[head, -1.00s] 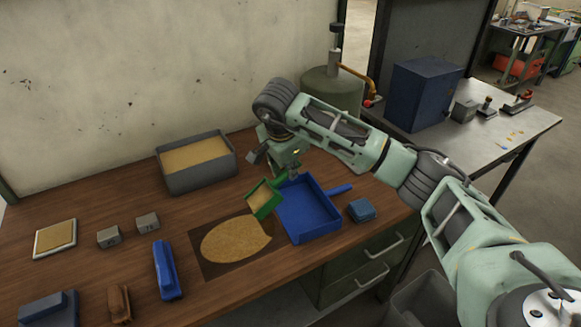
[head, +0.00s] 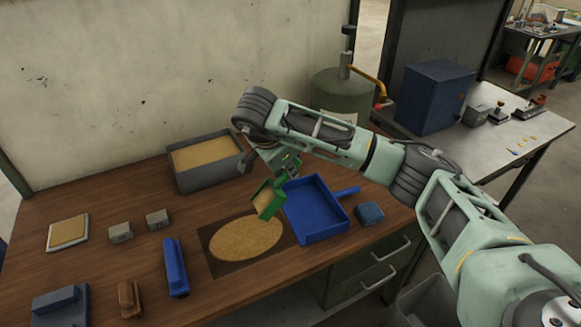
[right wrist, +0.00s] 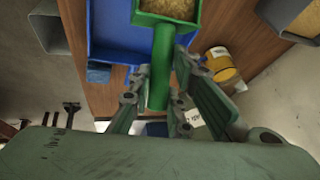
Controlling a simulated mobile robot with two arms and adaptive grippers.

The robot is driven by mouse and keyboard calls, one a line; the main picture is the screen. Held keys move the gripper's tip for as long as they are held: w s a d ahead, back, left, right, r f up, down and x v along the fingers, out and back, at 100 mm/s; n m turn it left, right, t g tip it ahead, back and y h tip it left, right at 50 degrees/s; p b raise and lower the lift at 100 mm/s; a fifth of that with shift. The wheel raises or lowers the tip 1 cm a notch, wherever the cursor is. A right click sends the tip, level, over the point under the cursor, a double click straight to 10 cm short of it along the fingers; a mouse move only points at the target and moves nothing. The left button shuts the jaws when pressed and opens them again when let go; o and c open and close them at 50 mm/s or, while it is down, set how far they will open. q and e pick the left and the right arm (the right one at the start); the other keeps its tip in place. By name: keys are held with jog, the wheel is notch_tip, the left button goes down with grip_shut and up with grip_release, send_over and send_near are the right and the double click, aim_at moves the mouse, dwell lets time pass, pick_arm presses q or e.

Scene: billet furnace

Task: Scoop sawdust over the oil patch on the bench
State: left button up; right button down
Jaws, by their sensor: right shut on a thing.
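My right gripper (head: 288,165) is shut on the handle of a green scoop (head: 260,205), which is tilted above the bench by the blue dustpan's left side. In the right wrist view the green handle (right wrist: 160,70) lies between the fingers, and tan sawdust (right wrist: 170,8) shows in the scoop. Below and left of the scoop, an oval layer of sawdust (head: 245,240) lies on a dark rectangular patch (head: 217,268); dark margins show around it. A grey box (head: 210,180) holding sawdust stands behind and left. My left gripper is not in view.
The blue dustpan (head: 322,232) lies right of the patch, with a blue block (head: 369,212) beyond it. A blue-handled brush-like tool (head: 175,267), two grey blocks (head: 121,233), a tan-topped tray (head: 68,232) and a brown brush (head: 130,298) occupy the left bench.

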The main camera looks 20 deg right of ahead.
jog(key=shift+a, duration=1.25)
jog(key=shift+a, duration=1.35)
jog(key=shift+a, duration=0.2)
jog(key=shift+s+a, duration=0.1)
jog(key=shift+a, duration=1.05)
jog(key=shift+a, duration=0.2)
jog(key=shift+a+b, duration=0.4)
jog(key=shift+a, duration=0.75)
jog(key=shift+d, duration=0.1)
